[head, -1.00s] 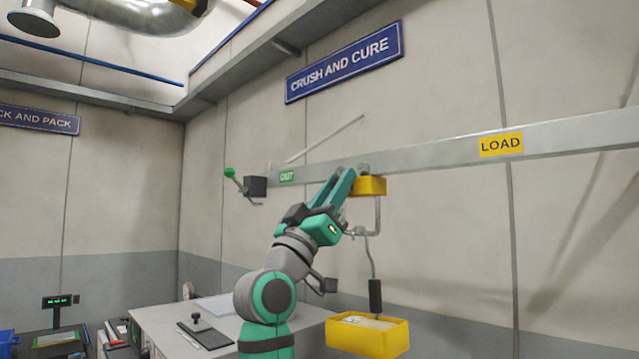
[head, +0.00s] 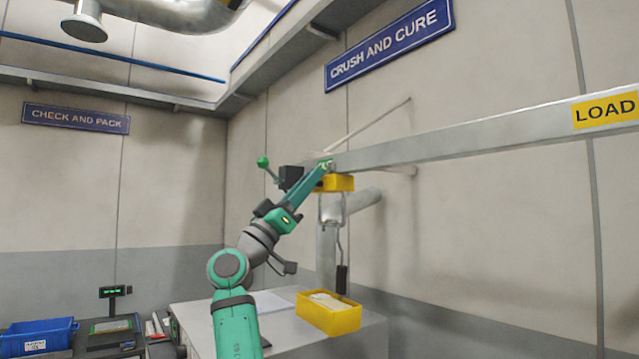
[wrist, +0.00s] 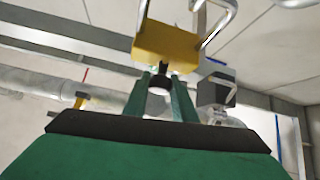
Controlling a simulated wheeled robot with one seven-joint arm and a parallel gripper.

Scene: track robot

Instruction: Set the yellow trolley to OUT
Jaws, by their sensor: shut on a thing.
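In the wrist view the fingers of my gripper (wrist: 160,78) close around a small dark part under the yellow trolley body (wrist: 168,42). The exact grip is hard to make out.
A dark box (head: 291,177) with a green-knobbed lever (head: 263,162) sits just left of the trolley. The yellow LOAD sign (head: 605,110) is far right on the rail. A pale bench (head: 275,300) lies below, and a blue bin (head: 40,335) stands lower left.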

